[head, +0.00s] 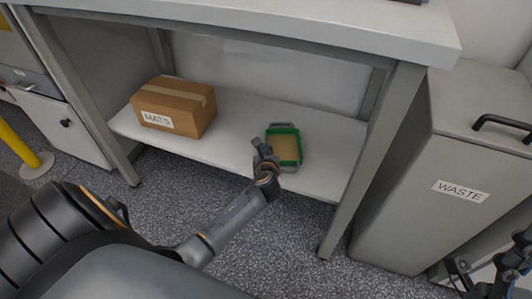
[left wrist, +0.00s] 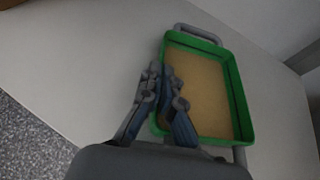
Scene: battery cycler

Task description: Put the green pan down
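The green pan (head: 285,131) has green walls, a tan inside and grey end handles. It is over the white lower shelf (head: 232,134) under the bench, right of the box, and looks level. I cannot tell if it touches the shelf. My left gripper (head: 263,147) is at the pan's left side. In the left wrist view the fingers (left wrist: 160,72) close on the left wall of the pan (left wrist: 237,98), one on each side, hiding part of it. My right gripper (head: 508,268) shows only partly at the lower right corner, away from the pan.
A cardboard box (head: 174,106) labelled MATS stands on the shelf at the left. The bench top (head: 300,22) overhangs the shelf, and a bench leg (head: 372,160) stands right of the pan. A grey WASTE bin (head: 430,185) is farther right. Bare shelf lies between box and pan.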

